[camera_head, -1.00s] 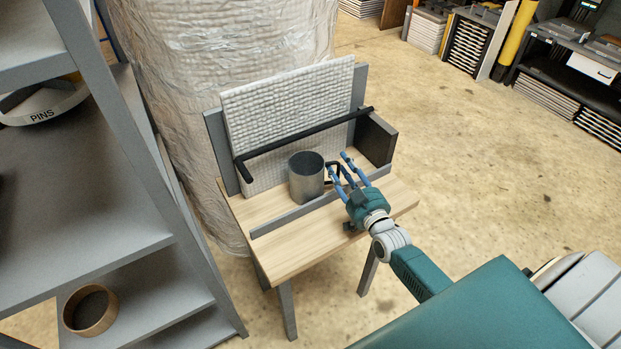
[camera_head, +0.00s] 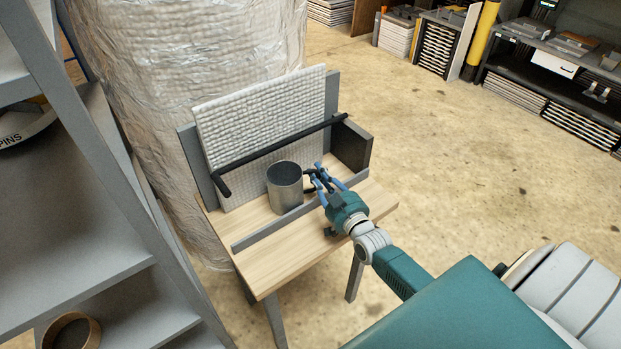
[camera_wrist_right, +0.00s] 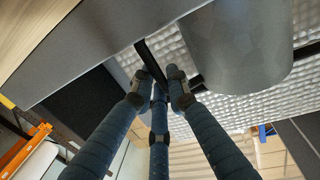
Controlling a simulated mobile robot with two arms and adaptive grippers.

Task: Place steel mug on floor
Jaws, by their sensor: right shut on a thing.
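The grey steel mug (camera_head: 284,190) stands upright on the small wooden table (camera_head: 280,258), behind its low grey rail and in front of the white textured panel. Its black handle points right, towards my right gripper (camera_head: 322,178). The right gripper's blue fingers are shut on the handle. In the right wrist view the mug (camera_wrist_right: 235,45) fills the upper right, and the fingers of the right gripper (camera_wrist_right: 160,80) meet around the dark handle. The mug still appears to rest on the table. My left gripper is not in view.
A black bar crosses in front of the textured panel (camera_head: 262,110), with a dark block (camera_head: 352,146) at the table's right end. A grey shelf (camera_head: 90,220) stands at left and a plastic-wrapped column (camera_head: 190,50) behind. Open floor (camera_head: 470,170) lies to the right.

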